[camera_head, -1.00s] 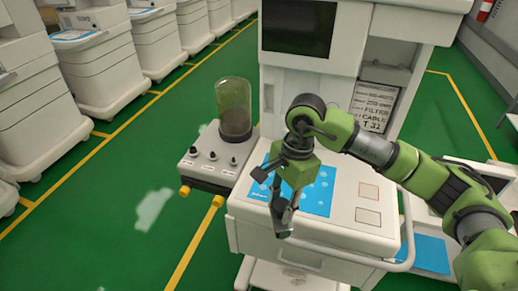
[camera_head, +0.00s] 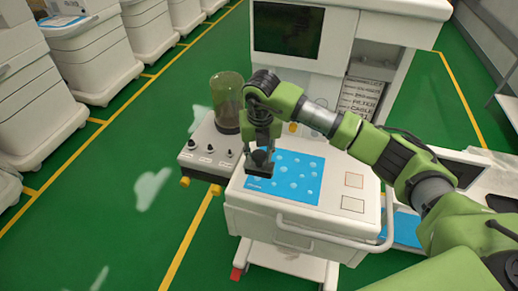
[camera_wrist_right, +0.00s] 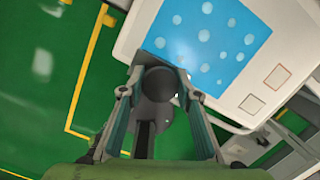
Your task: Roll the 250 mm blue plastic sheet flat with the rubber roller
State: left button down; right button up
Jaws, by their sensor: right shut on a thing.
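The blue plastic sheet (camera_head: 300,180), with pale round blobs on it, lies on the white cart top; it also shows in the right wrist view (camera_wrist_right: 215,38). My right gripper (camera_head: 263,143) points down over the sheet's left part. It is shut on a dark, rounded thing that looks like the rubber roller (camera_head: 260,163). In the right wrist view, this dark roller (camera_wrist_right: 156,84) sits between the fingers near the sheet's edge. I cannot tell whether it touches the sheet. My left gripper is not in view.
The white cart (camera_head: 280,214) has a front rail and two small outlined squares on its top right. A control box (camera_head: 203,160) with knobs and a clear canister (camera_head: 227,100) stands at its left. A dark screen (camera_head: 287,30) rises behind. Other carts line the far left.

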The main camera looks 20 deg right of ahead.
aim_at(259, 167)
jog(key=shift+w+m, duration=0.15)
jog(key=shift+m, duration=0.15)
jog(key=shift+f+b, duration=1.6)
jog(key=shift+f, duration=1.2)
jog(key=shift+f+b, duration=0.6)
jog(key=shift+d, duration=0.1)
jog(key=shift+w+d+f+b, duration=0.1)
jog(key=shift+w+b, duration=0.15)
jog(key=shift+b, duration=0.05)
jog(key=shift+w+d+b, duration=0.5)
jog(key=shift+w+b, duration=0.05)
jog(key=shift+w, duration=0.2)
jog(key=shift+w+d+b, duration=0.5)
jog(key=shift+w, duration=0.25)
